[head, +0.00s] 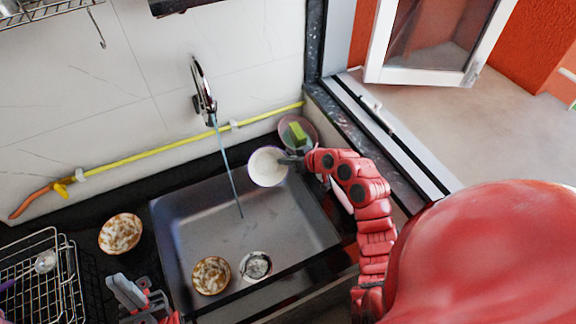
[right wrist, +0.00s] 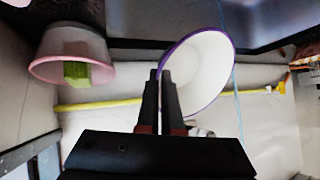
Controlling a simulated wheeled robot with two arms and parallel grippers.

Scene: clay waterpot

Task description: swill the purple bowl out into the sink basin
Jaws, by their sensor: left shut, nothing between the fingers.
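The purple bowl (head: 268,167) is white inside, and its purple rim shows in the right wrist view (right wrist: 205,70). My right gripper (head: 288,160) is shut on its rim and holds it over the back right part of the sink basin (head: 190,228). The right wrist view shows the two fingers (right wrist: 165,78) close together at the rim. The bowl is just right of the water stream and apart from it. I cannot tell whether it holds water. My left gripper (head: 118,285) is shut and empty at the front left, beside the sink.
The tap (head: 204,95) runs a thin stream into the sink. A soiled bowl (head: 211,275) sits in the basin near the drain (head: 256,266); another (head: 121,233) is on the left counter. A pink bowl with a green sponge (head: 298,132) stands back right. A wire rack (head: 45,270) is left.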

